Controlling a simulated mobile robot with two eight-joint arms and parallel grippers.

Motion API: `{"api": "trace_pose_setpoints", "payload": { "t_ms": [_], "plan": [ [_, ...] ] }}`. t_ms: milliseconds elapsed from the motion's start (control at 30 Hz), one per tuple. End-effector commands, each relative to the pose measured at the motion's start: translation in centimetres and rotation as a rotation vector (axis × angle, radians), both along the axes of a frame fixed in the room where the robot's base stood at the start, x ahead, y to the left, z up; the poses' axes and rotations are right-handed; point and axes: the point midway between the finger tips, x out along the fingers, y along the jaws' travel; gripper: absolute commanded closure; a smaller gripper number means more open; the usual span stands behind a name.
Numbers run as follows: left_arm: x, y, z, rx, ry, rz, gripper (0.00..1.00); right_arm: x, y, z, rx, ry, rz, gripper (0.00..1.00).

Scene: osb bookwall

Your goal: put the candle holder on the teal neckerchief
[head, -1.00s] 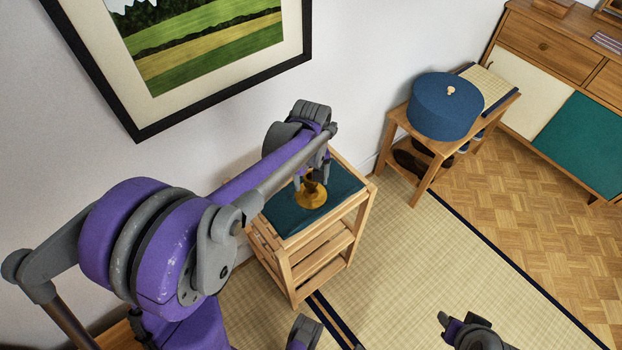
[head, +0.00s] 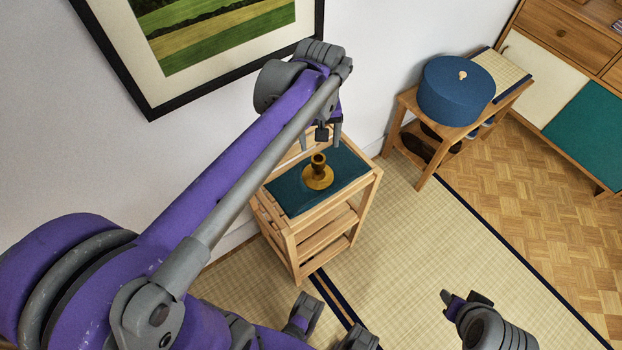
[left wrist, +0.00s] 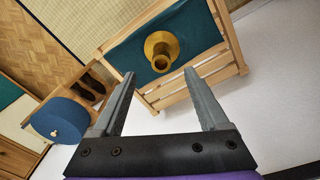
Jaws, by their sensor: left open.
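The brass candle holder (head: 318,174) stands upright on the teal neckerchief (head: 290,194), which lies flat on top of a small wooden shelf stand. My left gripper (head: 321,142) is open and empty, above and behind the candle holder, apart from it. In the left wrist view the candle holder (left wrist: 161,50) shows beyond the fingertips of the open gripper (left wrist: 160,85), with the neckerchief (left wrist: 203,30) under it. My right gripper (head: 466,300) is partly in view at the lower right, away from the stand; its jaws are not clear.
The slatted wooden stand (head: 318,232) is against the wall, below a framed picture (head: 150,98). A blue round box (head: 455,92) sits on a wooden bench (head: 425,172) with shoes below. A sideboard (head: 547,65) stands at the right. Tatami floor in front is clear.

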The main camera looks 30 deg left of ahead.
Motion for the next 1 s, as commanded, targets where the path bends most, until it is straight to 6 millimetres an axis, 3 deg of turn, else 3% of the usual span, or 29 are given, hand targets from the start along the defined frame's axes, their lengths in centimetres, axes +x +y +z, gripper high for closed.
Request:
{"api": "trace_pose_setpoints", "payload": {
  "t_ms": [200,400,600,1000],
  "plan": [
    [-7.5,-3.2,-2.8,0.056,-0.172,-0.318,0.23,0.0,0.0,0.0,0.0,0.0,0.0,0.56],
    [-12.7,-4.9,-6.3,0.123,-0.303,-0.556,0.23,0.0,0.0,0.0,0.0,0.0,0.0,0.56],
    [-14.6,-5.4,-8.0,0.158,-0.356,-0.653,0.23,0.0,0.0,0.0,0.0,0.0,0.0,0.56],
    [-14.6,-5.5,-8.0,0.16,-0.359,-0.658,0.23,0.0,0.0,0.0,0.0,0.0,0.0,0.56]
  ]
}}
